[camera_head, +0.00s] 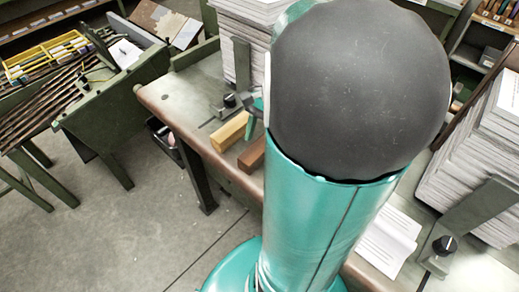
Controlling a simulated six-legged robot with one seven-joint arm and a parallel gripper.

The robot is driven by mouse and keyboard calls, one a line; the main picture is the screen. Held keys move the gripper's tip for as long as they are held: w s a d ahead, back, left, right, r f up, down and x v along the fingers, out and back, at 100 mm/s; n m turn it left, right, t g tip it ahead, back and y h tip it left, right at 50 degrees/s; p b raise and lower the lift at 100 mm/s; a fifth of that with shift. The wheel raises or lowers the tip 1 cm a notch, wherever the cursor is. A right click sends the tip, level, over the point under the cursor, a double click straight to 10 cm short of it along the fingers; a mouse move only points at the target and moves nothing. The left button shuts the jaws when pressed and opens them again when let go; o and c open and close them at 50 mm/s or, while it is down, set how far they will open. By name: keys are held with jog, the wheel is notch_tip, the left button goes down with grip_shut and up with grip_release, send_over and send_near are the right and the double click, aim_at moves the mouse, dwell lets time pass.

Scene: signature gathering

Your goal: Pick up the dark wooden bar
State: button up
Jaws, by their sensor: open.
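The dark wooden bar (252,155) is a reddish-brown block lying on the table (185,95) near its front edge. Its right end is hidden behind my teal arm. A light yellowish wooden bar (230,131) lies just behind it, with a narrow gap between them. A small teal part of my gripper (256,119) shows at the left edge of my arm, just beyond the two bars. The rest of the gripper is hidden behind the arm. The dark bar lies on the tabletop, and no finger is seen closed on it.
Paper stacks stand behind the bars (243,45) and at the right (475,150), beside green metal brackets. An open booklet (388,240) lies right of my arm. A green bench with a yellow tray (45,58) stands at the upper left. The floor at the lower left is clear.

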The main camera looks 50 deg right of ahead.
jog(key=shift+x, duration=1.45)
jog(key=c, duration=1.1)
jog(key=shift+r, duration=0.15)
